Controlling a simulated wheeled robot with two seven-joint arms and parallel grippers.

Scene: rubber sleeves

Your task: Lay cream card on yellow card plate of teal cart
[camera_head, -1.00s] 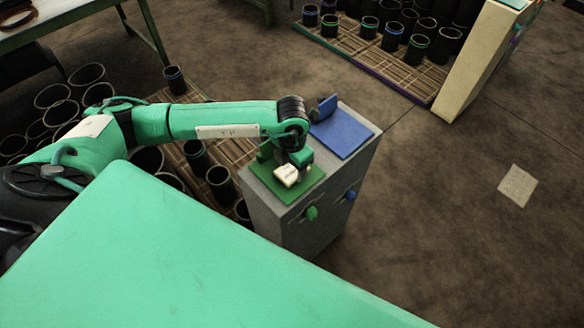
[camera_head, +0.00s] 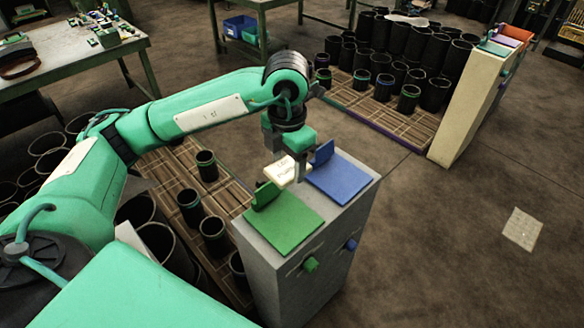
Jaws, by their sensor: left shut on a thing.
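The cream card (camera_head: 285,172) with dark lettering is held in my left gripper (camera_head: 299,172), which is shut on it. The card is above the grey stand (camera_head: 290,282), between its green plate (camera_head: 288,228) and its blue plate (camera_head: 342,182). It looks raised clear of the green plate, which is bare. I see no teal cart or yellow card plate that I can be sure of. My right gripper is not in view.
Green and blue knobs (camera_head: 310,264) stick out of the grey stand's front. Wooden pallets with black sleeves lie left of the stand and behind it. A cream stand (camera_head: 462,110) with coloured plates is at the back right. The floor at right is mostly clear.

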